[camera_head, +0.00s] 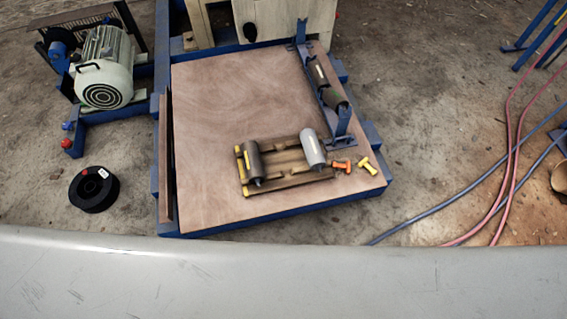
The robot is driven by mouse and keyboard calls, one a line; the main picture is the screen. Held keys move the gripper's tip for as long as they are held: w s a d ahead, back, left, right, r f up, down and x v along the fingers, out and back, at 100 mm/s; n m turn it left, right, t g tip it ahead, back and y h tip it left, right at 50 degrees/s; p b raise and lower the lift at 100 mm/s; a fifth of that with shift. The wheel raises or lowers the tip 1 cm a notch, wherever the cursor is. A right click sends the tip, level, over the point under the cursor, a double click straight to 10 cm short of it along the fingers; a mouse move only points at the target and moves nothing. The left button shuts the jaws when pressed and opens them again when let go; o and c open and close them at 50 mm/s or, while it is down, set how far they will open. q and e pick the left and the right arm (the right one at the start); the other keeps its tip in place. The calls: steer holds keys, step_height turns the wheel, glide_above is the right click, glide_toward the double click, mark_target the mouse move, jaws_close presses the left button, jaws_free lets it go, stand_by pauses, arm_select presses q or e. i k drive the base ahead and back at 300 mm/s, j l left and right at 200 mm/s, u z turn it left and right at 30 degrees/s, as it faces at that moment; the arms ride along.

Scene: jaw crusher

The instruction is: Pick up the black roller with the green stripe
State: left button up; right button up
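A dark roller (252,163) lies on the left part of a small wooden pallet. A narrow yellowish mark runs along its side; I see no clear green stripe on it. A lighter grey roller (313,149) with a yellowish mark lies on the pallet's right part. More dark rollers (318,73) sit in a blue bracket at the platform's right side, one with a pale mark; the mark's colour is too small to be sure of. The wooden pallet (283,166) rests on the brown platform top. Neither of my grippers is in view.
The brown platform (225,100) has a blue frame and is clear at its left and middle. An orange fitting (341,165) and a yellow fitting (368,166) lie right of the pallet. A motor (105,70), a black spool (93,190) and hoses (512,150) surround it.

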mark_target(331, 97)
steer(key=i+l+z, duration=0.15)
steer(key=l, duration=0.25)
steer(key=i+l+z, duration=0.1)
steer(key=l, duration=0.35)
steer(key=i+l+z, duration=0.15)
steer(key=l, duration=0.25)
steer(key=i+l+z, duration=0.1)
steer(key=l, duration=0.25)
